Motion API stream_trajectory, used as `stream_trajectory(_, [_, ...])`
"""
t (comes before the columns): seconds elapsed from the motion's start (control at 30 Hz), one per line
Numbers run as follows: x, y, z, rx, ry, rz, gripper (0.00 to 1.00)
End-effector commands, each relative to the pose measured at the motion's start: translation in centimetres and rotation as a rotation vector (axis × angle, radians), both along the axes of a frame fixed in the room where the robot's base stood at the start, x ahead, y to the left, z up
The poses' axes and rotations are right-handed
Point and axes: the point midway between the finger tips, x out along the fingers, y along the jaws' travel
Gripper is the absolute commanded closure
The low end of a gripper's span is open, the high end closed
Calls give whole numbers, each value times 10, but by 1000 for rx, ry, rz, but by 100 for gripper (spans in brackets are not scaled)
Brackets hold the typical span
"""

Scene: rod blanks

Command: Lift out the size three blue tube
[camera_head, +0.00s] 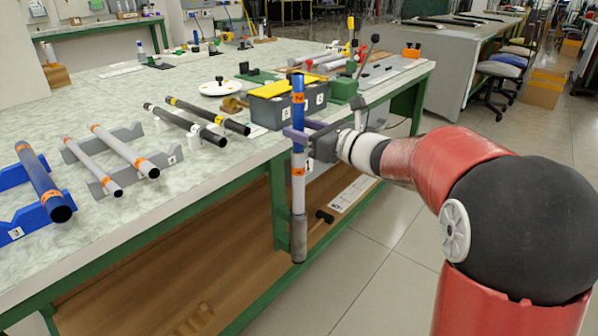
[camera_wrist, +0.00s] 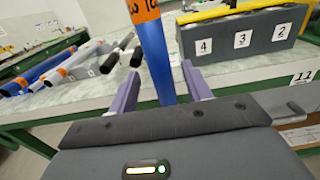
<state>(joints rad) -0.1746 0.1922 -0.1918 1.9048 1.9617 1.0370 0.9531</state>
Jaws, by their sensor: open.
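A blue tube (camera_head: 298,88) with an orange band stands upright at the table's front edge. Below it, in line, is a grey tube (camera_head: 298,200) with another orange band and a darker lower end. The blue tube's lower part seems to go into the grey one. My gripper (camera_head: 297,133) is open, its purple fingers on either side of the blue tube near the joint. In the wrist view the blue tube (camera_wrist: 158,60) stands between the fingers with gaps. The band's number is hard to read. Another blue tube (camera_head: 45,185) lies on a blue cradle (camera_head: 35,215) at the left.
Two grey tubes (camera_head: 125,152) lie on a grey cradle (camera_head: 158,160), and two black-ended tubes (camera_head: 195,122) lie beyond. A grey box (camera_head: 290,108) with numbered labels and a yellow top stands behind the upright tube.

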Motion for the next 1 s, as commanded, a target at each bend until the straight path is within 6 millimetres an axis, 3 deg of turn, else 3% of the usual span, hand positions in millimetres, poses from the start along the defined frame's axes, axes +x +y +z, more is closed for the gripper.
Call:
stream_trajectory(0.23, [23,25,6,-2,1,1,51])
stream_trajectory(0.5, [25,28,6,-1,0,-1,51])
stream_trajectory(0.8, [25,28,6,-1,0,0,88])
stream_trajectory(1.0, [25,28,6,-1,0,0,89])
